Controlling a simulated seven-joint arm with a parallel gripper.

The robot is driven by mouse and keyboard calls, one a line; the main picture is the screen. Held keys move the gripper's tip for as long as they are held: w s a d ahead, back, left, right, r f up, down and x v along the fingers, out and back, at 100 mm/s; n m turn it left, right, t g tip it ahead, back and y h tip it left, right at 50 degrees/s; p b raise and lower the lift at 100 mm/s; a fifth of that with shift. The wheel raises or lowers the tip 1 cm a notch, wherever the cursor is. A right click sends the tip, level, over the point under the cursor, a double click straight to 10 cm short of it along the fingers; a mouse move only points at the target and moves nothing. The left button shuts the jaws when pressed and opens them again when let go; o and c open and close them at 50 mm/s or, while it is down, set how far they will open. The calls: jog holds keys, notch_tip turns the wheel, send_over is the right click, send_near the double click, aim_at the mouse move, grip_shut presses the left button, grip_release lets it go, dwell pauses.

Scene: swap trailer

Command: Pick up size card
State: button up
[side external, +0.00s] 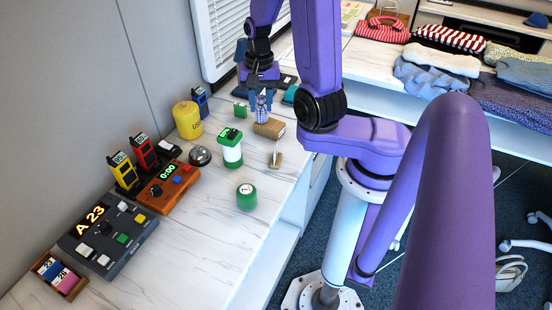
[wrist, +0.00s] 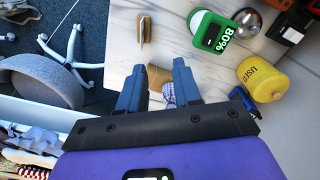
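Nothing in view is clearly readable as the size card. A small wooden stand (side external: 275,160) holds a thin pale upright piece, possibly a card seen edge-on; the stand also shows in the wrist view (wrist: 145,24). A wooden block (side external: 270,129) lies behind it, beneath my gripper (side external: 262,96). In the wrist view my gripper (wrist: 159,68) has its blue fingers apart, with the block (wrist: 157,76) seen between and beyond them. A small patterned blue-and-white thing (wrist: 168,93) shows between the fingers; I cannot tell whether they touch it.
A green-and-white device (side external: 231,150), a green round tin (side external: 246,197), a bell (side external: 200,155) and a yellow canister (side external: 187,120) stand nearby on the white counter. A wooden tray (side external: 77,289) with numbered cards lies front left. Folded clothes (side external: 440,60) lie at the far right.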

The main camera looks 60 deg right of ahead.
jog(key=s+d+f+m, duration=0.1)
jog(key=s+d+m, duration=0.1)
jog(key=s+m, duration=0.1)
send_over(276, 159)
jog(key=f, duration=1.2)
jog(key=shift+w+d+f, duration=0.15)
jog(key=shift+w+d, duration=0.1)
jog(key=shift+d, duration=0.15)
jog(key=shift+s+a+f, duration=0.15)
jog(key=shift+f, duration=2.5)
grip_shut()
